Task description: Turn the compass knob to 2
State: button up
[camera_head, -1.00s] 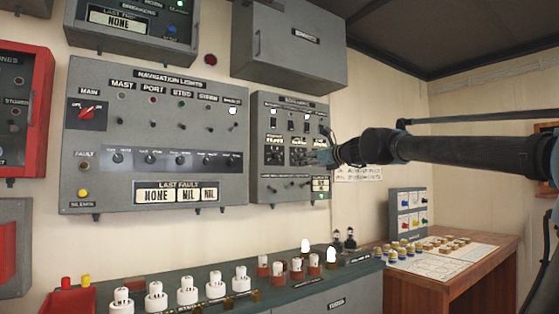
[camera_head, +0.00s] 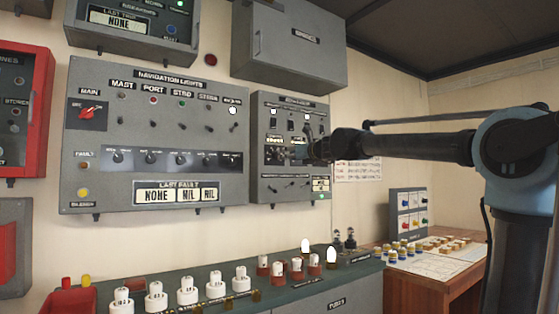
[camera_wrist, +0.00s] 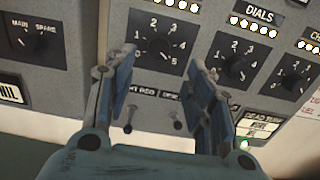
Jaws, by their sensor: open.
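In the wrist view, a black rotary knob (camera_wrist: 160,46) with a numbered scale sits on a grey panel (camera_wrist: 85,35) near the top middle. Its name label is out of the frame, so I cannot read whether it is the compass knob. I cannot tell its setting clearly. My gripper (camera_wrist: 165,65) is open, its two blue-grey fingers either side of this knob in the picture. The knob is not held; whether a finger touches it, I cannot tell. In the head view my gripper (camera_head: 303,152) is at the small panel's knob row, partly hiding it.
A second knob labelled DIALS (camera_wrist: 235,67) and a third knob (camera_wrist: 295,82) stand to the right on the same panel. Small toggle levers (camera_wrist: 177,119) are below. The navigation lights panel (camera_head: 155,135) is left. A console (camera_head: 215,290) with white plugs stands below.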

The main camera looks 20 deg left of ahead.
aim_at(276, 155)
jog(key=x, duration=0.7)
jog(key=shift+w+a, duration=0.15)
jog(key=shift+a, duration=0.05)
jog(key=c, duration=1.1)
